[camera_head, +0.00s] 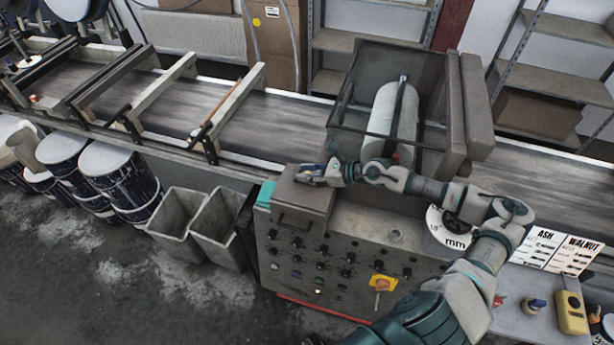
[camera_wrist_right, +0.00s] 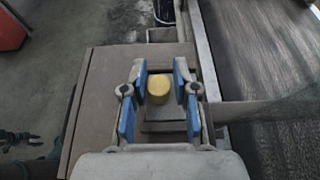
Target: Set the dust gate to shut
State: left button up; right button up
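My right gripper (camera_head: 312,174) is above the raised brown box (camera_head: 301,197) at the left end of the control cabinet. In the right wrist view my right gripper (camera_wrist_right: 160,82) has its blue-padded fingers apart, one on each side of a yellow knob (camera_wrist_right: 160,88). A narrow gap seems to show beside the knob, so the fingers look open around it. The knob stands over a grey plate (camera_wrist_right: 165,113) on the brown box top (camera_wrist_right: 103,95). No label for the dust gate is readable, so I cannot confirm that this knob is its control. My left gripper is not in view.
The cabinet front (camera_head: 330,252) carries several dark knobs and a yellow switch plate (camera_head: 383,283). A conveyor (camera_head: 270,125) runs behind it, with a glass-sided roller housing (camera_head: 367,135) on it. Two grey bins (camera_head: 175,220) stand to the left. A wood sign (camera_head: 556,250) stands at right.

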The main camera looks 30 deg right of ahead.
aim_at(306, 172)
jog(key=shift+o, duration=1.1)
jog(key=shift+w+a, duration=0.1)
jog(key=shift+w+f, duration=0.1)
jog(key=shift+f, duration=0.05)
jog(key=shift+d+f, duration=0.1)
jog(key=shift+d, duration=0.3)
jog(key=shift+d+r, duration=0.2)
jog(key=r, duration=0.5)
jog(key=a+r, duration=0.1)
jog(key=r, duration=0.2)
jog(key=shift+w+a+r, duration=0.1)
jog(key=shift+r, duration=0.7)
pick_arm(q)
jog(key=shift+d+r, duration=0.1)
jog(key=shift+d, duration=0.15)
pick_arm(e)
jog(key=shift+d+f, duration=0.15)
jog(key=shift+d, duration=0.45)
